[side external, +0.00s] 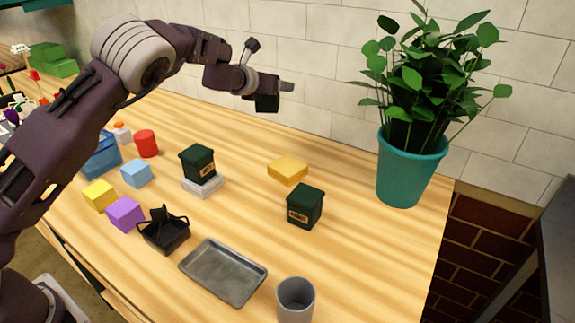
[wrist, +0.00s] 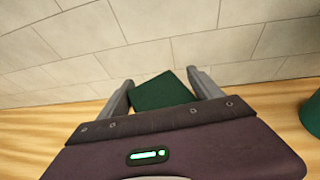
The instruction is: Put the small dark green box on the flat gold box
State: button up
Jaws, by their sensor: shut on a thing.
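My gripper (side external: 283,88) is shut on a small dark green box (side external: 266,103) and holds it in the air above the back of the table. In the wrist view the box (wrist: 163,93) sits tilted between the two fingers. The flat gold box (side external: 288,169) lies on the table, lower than my gripper and closer to the camera, with its top bare. Two other dark green boxes with labels are in the side view: one (side external: 304,206) stands on the table in front of the gold box, and one (side external: 197,162) sits on a flat white box (side external: 203,186).
A teal pot (side external: 408,170) with a leafy plant stands at the right. A grey tray (side external: 223,271), a grey cup (side external: 295,301) and a black basket (side external: 164,231) are in front. Purple (side external: 125,214), yellow (side external: 99,195) and light blue (side external: 136,173) blocks stand at the left. A tiled wall is behind.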

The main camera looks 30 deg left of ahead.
jog(key=s+d+f+m+h, duration=0.1)
jog(key=s+d+m+h, duration=0.15)
jog(key=d, duration=0.25)
jog(key=s+d+f+m+h, duration=0.2)
jog(key=d+m+h, duration=0.15)
jog(key=d, duration=0.25)
send_over(296, 162)
jog(key=shift+g+h, duration=0.3)
jog(key=shift+g, duration=0.1)
notch_tip(296, 162, down, 9)
jog(key=shift+w+r, duration=0.1)
jog(key=shift+r, duration=0.05)
jog(key=o, duration=1.5)
jog(key=shift+c, duration=0.2)
